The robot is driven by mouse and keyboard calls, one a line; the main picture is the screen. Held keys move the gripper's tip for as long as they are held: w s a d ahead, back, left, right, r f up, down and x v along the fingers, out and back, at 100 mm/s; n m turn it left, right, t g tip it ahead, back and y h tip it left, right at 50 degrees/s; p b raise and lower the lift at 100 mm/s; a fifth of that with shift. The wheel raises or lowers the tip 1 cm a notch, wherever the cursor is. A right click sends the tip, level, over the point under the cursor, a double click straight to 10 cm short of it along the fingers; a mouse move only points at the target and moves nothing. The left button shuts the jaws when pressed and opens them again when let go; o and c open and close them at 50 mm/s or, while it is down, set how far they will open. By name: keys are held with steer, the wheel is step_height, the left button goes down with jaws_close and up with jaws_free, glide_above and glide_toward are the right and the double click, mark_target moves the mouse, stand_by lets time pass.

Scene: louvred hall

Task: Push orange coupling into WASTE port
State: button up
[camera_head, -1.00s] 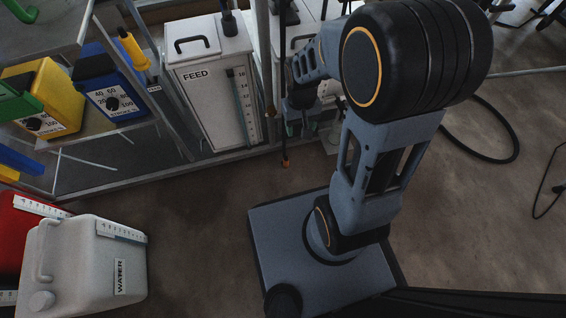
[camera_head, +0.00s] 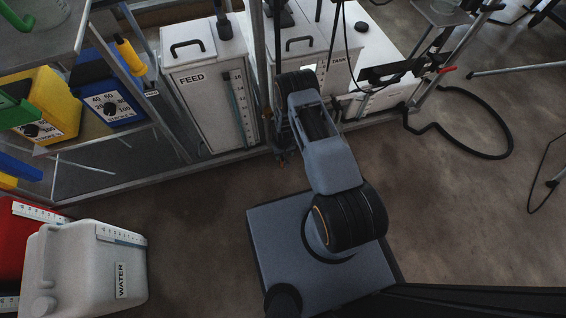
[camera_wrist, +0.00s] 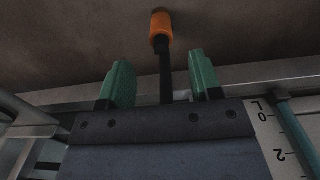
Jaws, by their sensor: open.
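The orange coupling (camera_wrist: 161,28) hangs at the lower end of a black hose (camera_wrist: 166,75) in the wrist view. It shows small and dark near the floor in the head view (camera_head: 281,164). My gripper (camera_wrist: 160,62) has two green fingers, spread apart and open. The hose appears in the gap between them, with clear space on both sides, and the coupling lies past the fingertips. I cannot tell the depth between hose and fingers. In the head view my arm mostly hides the gripper. No port marked WASTE can be made out.
A white FEED tank (camera_head: 208,105) stands left of my arm, with a white tank (camera_head: 318,47) behind it. A metal frame rail (camera_head: 225,158) runs along the floor. A white WATER canister (camera_head: 85,268) stands at lower left. A black hose (camera_head: 505,125) lies on the floor at right.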

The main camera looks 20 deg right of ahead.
mark_target(283, 160)
steer(key=shift+w+f, duration=0.25)
steer(key=shift+f, duration=0.1)
step_height(283, 160, down, 7)
steer(key=b, duration=0.6)
steer(key=shift+f, duration=1)
jaws_close()
